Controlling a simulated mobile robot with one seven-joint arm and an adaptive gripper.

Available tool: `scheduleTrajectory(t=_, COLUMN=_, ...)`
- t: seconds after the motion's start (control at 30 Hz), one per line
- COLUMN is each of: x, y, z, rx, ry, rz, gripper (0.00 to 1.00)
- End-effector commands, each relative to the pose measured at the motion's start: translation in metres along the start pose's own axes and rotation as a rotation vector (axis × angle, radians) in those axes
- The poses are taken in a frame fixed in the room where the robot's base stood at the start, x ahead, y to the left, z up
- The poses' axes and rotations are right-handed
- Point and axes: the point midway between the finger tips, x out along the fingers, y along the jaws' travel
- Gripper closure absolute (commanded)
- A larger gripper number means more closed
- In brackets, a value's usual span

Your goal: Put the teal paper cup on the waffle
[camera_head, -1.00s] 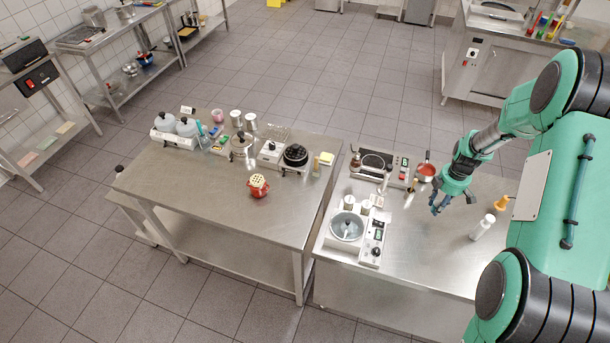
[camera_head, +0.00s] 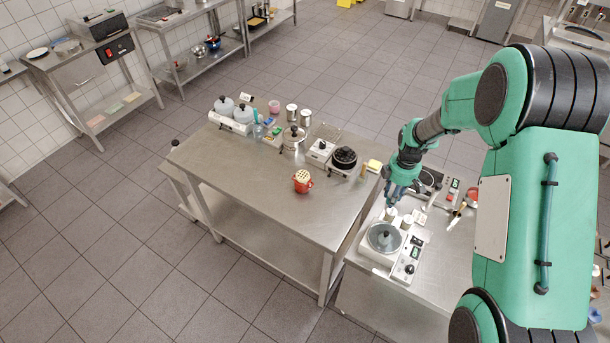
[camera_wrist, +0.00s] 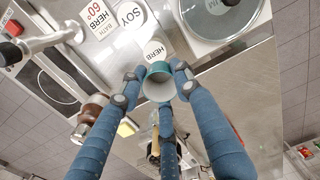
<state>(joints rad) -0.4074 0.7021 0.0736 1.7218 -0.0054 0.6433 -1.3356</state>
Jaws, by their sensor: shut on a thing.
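The teal paper cup (camera_wrist: 158,70) is between the blue fingers of my gripper (camera_wrist: 158,92) in the wrist view. The fingers are shut on it, and its pale open mouth faces the camera. In the head view my gripper (camera_head: 391,196) is above the left part of the right-hand steel table, near the left table's right edge. The cup cannot be made out there.
A lidded warmer (camera_head: 384,238) with white labelled pots stands below my gripper. A dark-topped burner (camera_head: 344,160), a steel pot (camera_head: 293,139) and a yellow block (camera_head: 374,166) line the left table's back. The left table's front (camera_head: 235,185) is clear.

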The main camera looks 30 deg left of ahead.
Motion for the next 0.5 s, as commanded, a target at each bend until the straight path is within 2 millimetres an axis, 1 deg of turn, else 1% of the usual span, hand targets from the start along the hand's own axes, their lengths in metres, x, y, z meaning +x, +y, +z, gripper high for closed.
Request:
scheduleTrajectory(t=0.03, x=-0.003, y=-0.004, z=-0.02, rx=-0.018, ry=0.0, rz=0.001, gripper=1.0)
scheduleTrajectory(t=0.07, x=-0.004, y=-0.006, z=-0.03, rx=-0.024, ry=0.0, rz=0.001, gripper=1.0)
scheduleTrajectory(t=0.1, x=-0.006, y=-0.01, z=-0.044, rx=-0.034, ry=0.0, rz=0.001, gripper=1.0)
scheduleTrajectory(t=0.27, x=-0.013, y=-0.027, z=-0.097, rx=-0.073, ry=0.0, rz=0.002, gripper=1.0)
scheduleTrajectory(t=0.3, x=-0.015, y=-0.032, z=-0.111, rx=-0.084, ry=0.0, rz=0.002, gripper=1.0)
scheduleTrajectory(t=0.47, x=-0.022, y=-0.053, z=-0.163, rx=-0.122, ry=0.0, rz=0.003, gripper=1.0)
scheduleTrajectory(t=0.5, x=-0.024, y=-0.059, z=-0.176, rx=-0.131, ry=0.0, rz=0.003, gripper=1.0)
